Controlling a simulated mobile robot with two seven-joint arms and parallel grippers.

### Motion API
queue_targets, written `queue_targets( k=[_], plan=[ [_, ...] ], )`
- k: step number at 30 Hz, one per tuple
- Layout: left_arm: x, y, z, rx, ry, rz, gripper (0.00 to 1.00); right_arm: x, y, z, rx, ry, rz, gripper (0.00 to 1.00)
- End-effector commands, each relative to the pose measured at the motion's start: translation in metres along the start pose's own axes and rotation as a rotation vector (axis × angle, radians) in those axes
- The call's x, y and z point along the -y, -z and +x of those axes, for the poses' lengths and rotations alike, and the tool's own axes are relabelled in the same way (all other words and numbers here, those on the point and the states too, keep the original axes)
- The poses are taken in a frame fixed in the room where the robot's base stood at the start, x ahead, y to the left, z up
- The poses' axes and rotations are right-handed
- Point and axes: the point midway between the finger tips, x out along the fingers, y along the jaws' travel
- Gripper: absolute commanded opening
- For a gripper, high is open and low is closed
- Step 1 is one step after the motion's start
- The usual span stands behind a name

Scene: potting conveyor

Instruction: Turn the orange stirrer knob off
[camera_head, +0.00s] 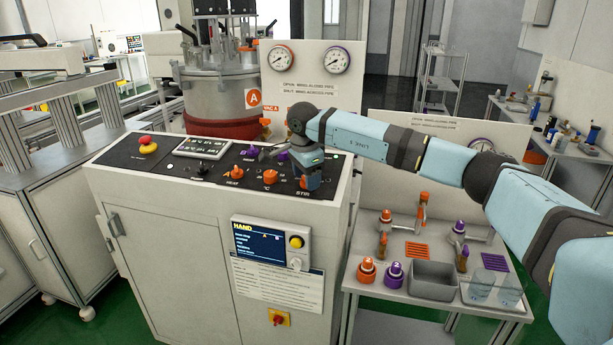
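The orange stirrer knob (303,183) sits at the right end of the front row on the sloped black control panel, above the label "STIR". Only part of it shows, as my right gripper (309,184) covers much of it. My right arm comes in from the right and the gripper points down over the knob. The fingertips are small and partly hidden, so I cannot tell whether they are touching the knob or how far they are open. The knob's pointer direction is not readable. My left gripper is not in view.
The panel (131,159) also bears an orange heat knob (237,172), another orange knob (270,176), purple knobs (252,152) and a red-yellow emergency button (147,146). Behind stands a steel vessel (219,90). At right, a side table holds a grey bin (434,282) and glass beakers (481,285).

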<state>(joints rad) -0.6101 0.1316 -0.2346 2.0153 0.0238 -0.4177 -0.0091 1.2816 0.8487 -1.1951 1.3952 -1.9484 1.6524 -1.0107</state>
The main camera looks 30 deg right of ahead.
Motion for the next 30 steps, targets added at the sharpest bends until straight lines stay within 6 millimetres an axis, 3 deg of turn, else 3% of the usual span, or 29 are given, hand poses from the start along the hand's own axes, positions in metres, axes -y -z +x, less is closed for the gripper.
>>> queue_targets(
  k=[8, 13, 24, 30],
  plan=[
    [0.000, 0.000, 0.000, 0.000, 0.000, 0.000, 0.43, 0.000, 0.000, 0.000, 0.000, 0.000, 0.000, 0.63],
    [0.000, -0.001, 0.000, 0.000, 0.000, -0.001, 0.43, 0.001, 0.000, -0.013, 0.001, 0.002, 0.000, 0.63],
    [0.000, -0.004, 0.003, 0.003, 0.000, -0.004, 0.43, 0.000, 0.000, -0.093, 0.001, 0.003, -0.001, 0.63],
    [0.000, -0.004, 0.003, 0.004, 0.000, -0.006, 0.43, 0.000, -0.001, -0.126, 0.001, 0.002, -0.001, 0.63]
  ],
)
